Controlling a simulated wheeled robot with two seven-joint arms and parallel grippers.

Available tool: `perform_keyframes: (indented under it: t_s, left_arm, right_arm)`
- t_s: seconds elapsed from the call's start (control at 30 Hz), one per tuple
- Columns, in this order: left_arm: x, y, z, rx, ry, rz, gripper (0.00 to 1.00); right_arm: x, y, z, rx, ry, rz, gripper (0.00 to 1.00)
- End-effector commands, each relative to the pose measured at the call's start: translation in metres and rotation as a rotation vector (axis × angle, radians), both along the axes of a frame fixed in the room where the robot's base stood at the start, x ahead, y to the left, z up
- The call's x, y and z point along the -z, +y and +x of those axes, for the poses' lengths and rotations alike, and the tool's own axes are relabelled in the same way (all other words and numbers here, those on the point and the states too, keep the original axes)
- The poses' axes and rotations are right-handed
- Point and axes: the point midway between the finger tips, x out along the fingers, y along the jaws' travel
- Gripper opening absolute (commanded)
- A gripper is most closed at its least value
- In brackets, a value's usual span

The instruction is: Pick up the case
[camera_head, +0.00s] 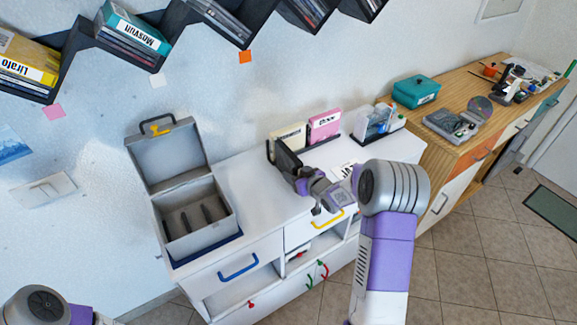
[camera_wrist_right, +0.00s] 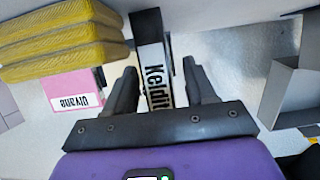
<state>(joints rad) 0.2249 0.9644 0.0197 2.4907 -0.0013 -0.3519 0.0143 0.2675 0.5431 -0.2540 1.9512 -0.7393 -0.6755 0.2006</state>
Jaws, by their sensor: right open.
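In the right wrist view, a dark narrow case (camera_wrist_right: 150,25) with a white label reading roughly "Keldi..." stands between the fingers of my right gripper (camera_wrist_right: 160,88). The jaws are open, with a finger on each side of the case; the case's lower end is hidden by the gripper's base. In the head view my right gripper (camera_head: 298,176) is over the white cabinet, by the small rack. A pink case (camera_head: 324,127) and a cream case (camera_head: 289,137) stand in that rack. My left gripper is out of view.
An open grey box (camera_head: 184,243) with a raised lid stands left on the cabinet (camera_head: 265,205). Wall shelves (camera_head: 75,62) hold several cases. A clear organizer (camera_head: 378,122) stands right of the rack. A teal box (camera_head: 416,91) is on the wooden counter.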

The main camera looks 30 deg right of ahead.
Motion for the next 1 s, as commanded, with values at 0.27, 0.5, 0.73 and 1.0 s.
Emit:
perform_keyframes:
  t_s: [0.27,0.5,0.73,1.0]
  left_arm:
    - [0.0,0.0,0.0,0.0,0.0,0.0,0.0]
    - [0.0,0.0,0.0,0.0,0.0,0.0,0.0]
    - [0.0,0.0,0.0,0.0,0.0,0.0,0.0]
    - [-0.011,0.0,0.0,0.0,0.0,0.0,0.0]
  right_arm:
    - [0.0,0.0,0.0,0.0,0.0,0.0,0.34]
    - [0.0,0.0,-0.001,0.0,0.001,0.0,0.0]
    - [-0.001,0.0,0.0,0.0,-0.001,0.0,0.0]
    - [-0.039,0.0,0.0,0.001,-0.006,-0.001,0.0]
